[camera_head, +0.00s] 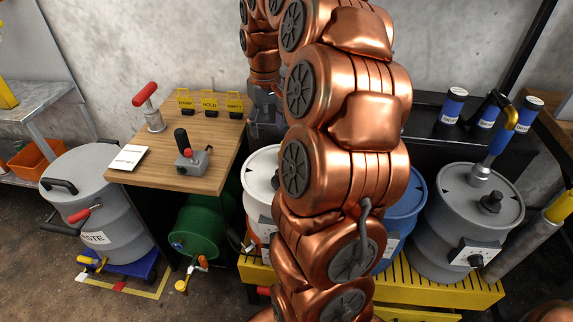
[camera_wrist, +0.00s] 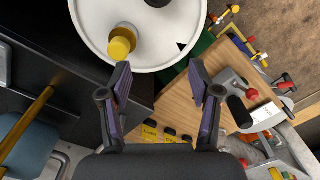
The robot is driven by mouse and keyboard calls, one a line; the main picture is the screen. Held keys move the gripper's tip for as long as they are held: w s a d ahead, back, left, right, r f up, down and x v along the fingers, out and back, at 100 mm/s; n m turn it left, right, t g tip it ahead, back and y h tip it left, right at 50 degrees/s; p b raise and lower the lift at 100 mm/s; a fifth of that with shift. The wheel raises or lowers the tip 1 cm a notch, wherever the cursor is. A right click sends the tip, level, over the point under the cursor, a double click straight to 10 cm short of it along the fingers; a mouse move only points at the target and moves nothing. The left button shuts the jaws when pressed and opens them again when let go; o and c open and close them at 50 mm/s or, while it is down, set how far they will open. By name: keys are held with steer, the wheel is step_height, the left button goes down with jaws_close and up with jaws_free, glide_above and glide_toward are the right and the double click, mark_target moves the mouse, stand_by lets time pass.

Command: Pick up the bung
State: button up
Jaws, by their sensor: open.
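A white drum (camera_wrist: 190,35) fills the top of the wrist view. On its lid are a yellow round cap (camera_wrist: 121,44) and a dark knob (camera_wrist: 158,2) cut off by the frame edge; I cannot tell for certain which is the bung. My gripper (camera_wrist: 160,75) is open and empty, its fingers over the drum's near rim, with the yellow cap beyond the left finger. In the head view the white drum (camera_head: 259,165) is mostly hidden behind my copper arm, and the gripper (camera_head: 265,112) shows dark above it, partly covered.
A wooden table (camera_head: 205,130) with a lever box (camera_head: 192,158) and yellow tags stands left of the drum. A green drum (camera_head: 198,232) lies below it. Blue (camera_head: 404,205) and grey (camera_head: 450,225) drums stand right on a yellow grate. A waste drum (camera_head: 95,200) is far left.

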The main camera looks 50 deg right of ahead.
steer(key=shift+m, duration=0.5)
steer(key=d+f, duration=0.1)
steer(key=d, duration=0.1)
steer(key=d+f, duration=0.1)
steer(key=d, duration=0.1)
steer(key=d+f+b, duration=0.1)
steer(key=d, duration=0.1)
steer(key=shift+d+f, duration=0.1)
steer(key=shift+d, duration=0.3)
steer(key=shift+f, duration=3.75)
jaws_close()
